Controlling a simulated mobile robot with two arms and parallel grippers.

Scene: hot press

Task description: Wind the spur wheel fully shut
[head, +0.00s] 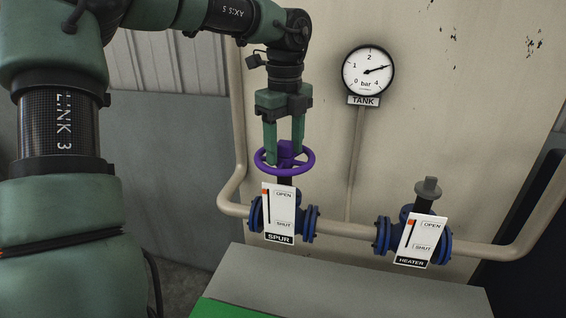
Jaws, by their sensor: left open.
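The purple spur wheel (285,174) lies nearly flat on top of the blue spur valve (309,224). A white plate (280,210) on that valve reads OPEN at the top and SHUT lower down, with SPUR beneath. Its orange mark is at the upper left edge, level with OPEN. My left gripper (284,144) points down from above at the wheel. Its two green fingers are apart, on either side of the purple hub; I cannot tell whether they touch it. My right gripper is out of view.
A heater valve (443,243) with a grey-capped stem (428,188) stands to the right, its orange mark near OPEN. A TANK gauge (368,71) hangs above, its needle between 2 and 4. Beige pipe (343,228) joins the valves. A grey bench (350,285) is in front.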

